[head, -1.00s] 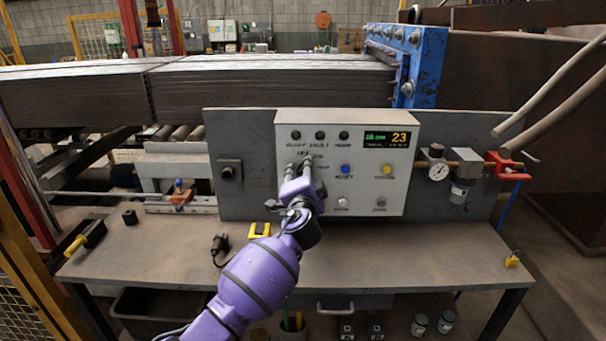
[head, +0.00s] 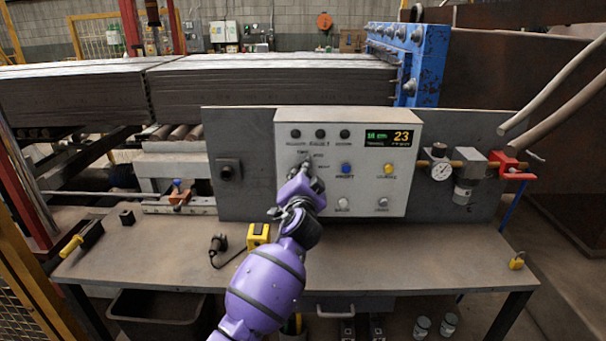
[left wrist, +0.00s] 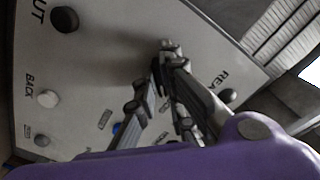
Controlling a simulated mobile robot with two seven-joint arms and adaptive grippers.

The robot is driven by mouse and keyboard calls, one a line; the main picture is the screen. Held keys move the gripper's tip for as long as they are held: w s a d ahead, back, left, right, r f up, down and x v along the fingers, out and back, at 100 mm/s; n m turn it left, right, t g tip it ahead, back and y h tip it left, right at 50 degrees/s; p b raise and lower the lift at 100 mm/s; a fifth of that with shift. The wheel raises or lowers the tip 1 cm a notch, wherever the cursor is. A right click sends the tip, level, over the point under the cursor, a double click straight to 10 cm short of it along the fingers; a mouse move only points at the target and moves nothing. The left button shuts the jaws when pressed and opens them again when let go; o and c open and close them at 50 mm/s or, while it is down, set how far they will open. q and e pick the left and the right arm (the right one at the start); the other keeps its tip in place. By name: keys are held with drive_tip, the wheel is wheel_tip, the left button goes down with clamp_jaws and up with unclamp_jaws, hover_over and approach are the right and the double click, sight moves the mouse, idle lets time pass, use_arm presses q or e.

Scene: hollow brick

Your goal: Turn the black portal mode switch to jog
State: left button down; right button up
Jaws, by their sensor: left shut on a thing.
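The light grey control panel (head: 262,125) stands upright at the back of the bench. My left gripper (head: 306,169) reaches up to the panel's left half, and its fingers are closed together at the mode switch among small labels. In the left wrist view the fingertips (left wrist: 168,50) meet close to the panel face. The black mode switch is mostly hidden by the fingers, so its pointing direction cannot be read. My right gripper is out of view.
A blue button (head: 346,169) and a yellow button (head: 388,169) sit right of the gripper, with black knobs above. A pressure gauge (head: 441,171) is farther right. A yellow tape measure (head: 258,235) lies on the bench (head: 400,262); the bench's right part is mostly clear.

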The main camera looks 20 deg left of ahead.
use_arm(q)
drive_tip(key=c, duration=1.9)
unclamp_jaws()
drive_tip(key=shift+c, duration=0.2)
drive_tip(key=shift+o, duration=0.5)
drive_tip(key=v, duration=1.2)
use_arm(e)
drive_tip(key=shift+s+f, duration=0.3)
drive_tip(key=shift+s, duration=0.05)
use_arm(q)
drive_tip(key=shift+r, duration=0.1)
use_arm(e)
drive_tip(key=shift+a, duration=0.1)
